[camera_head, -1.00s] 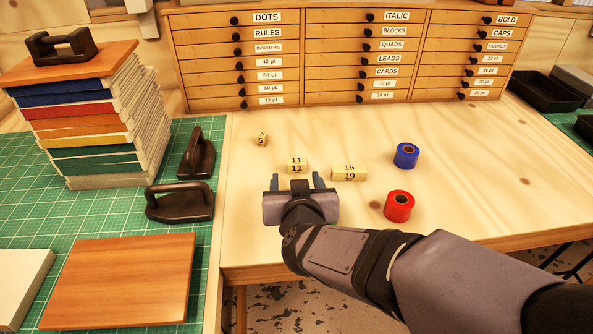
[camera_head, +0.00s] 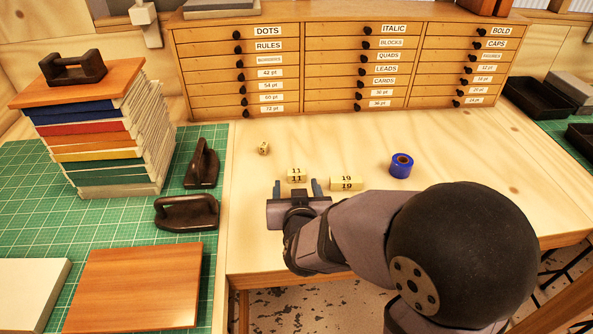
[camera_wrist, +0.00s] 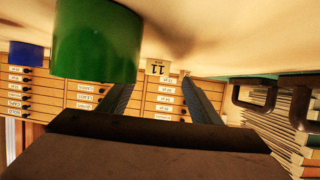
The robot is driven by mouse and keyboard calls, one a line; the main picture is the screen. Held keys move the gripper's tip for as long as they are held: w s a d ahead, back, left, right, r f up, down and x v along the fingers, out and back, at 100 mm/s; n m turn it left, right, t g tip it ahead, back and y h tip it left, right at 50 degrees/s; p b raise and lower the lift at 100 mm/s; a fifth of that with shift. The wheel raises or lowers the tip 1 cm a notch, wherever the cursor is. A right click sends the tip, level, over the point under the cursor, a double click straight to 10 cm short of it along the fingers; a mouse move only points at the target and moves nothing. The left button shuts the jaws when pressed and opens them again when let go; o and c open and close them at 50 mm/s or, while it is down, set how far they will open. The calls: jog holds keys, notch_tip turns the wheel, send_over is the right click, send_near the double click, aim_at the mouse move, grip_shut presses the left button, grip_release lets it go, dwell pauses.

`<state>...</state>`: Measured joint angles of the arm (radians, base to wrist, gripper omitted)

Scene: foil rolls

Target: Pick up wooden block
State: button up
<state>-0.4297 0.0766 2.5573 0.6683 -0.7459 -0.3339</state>
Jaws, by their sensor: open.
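Three small wooden blocks with printed numbers lie on the pale table. The block marked 11 (camera_head: 297,175) is just beyond my gripper (camera_head: 297,189), in line with the gap between the fingers. The block marked 19 (camera_head: 345,183) is to its right, and the block marked 5 (camera_head: 263,148) is farther back on the left. My gripper is open and empty. In the wrist view, which looks upside down, block 11 (camera_wrist: 158,67) shows beyond and between the spread fingers (camera_wrist: 160,86); I see no contact.
A blue roll (camera_head: 401,166) stands right of block 19. A green roll (camera_wrist: 96,42) looms close in the wrist view; it does not show in the head view. Dark-handled weights (camera_head: 187,213) sit left on the green mat (camera_head: 220,250). Drawers (camera_head: 345,70) stand behind.

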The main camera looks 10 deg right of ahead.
aim_at(297, 175)
jog(key=shift+w+r+p, duration=0.1)
jog(key=shift+w+p, duration=0.05)
jog(key=shift+p, duration=0.35)
jog(key=p, duration=0.3)
jog(key=shift+w+d, duration=0.15)
jog(key=shift+w, duration=0.25)
jog(key=shift+p+x, duration=0.35)
jog(key=shift+x, duration=1.65)
jog(key=shift+d, duration=0.15)
jog(key=shift+c, duration=0.6)
jog(key=c, duration=1)
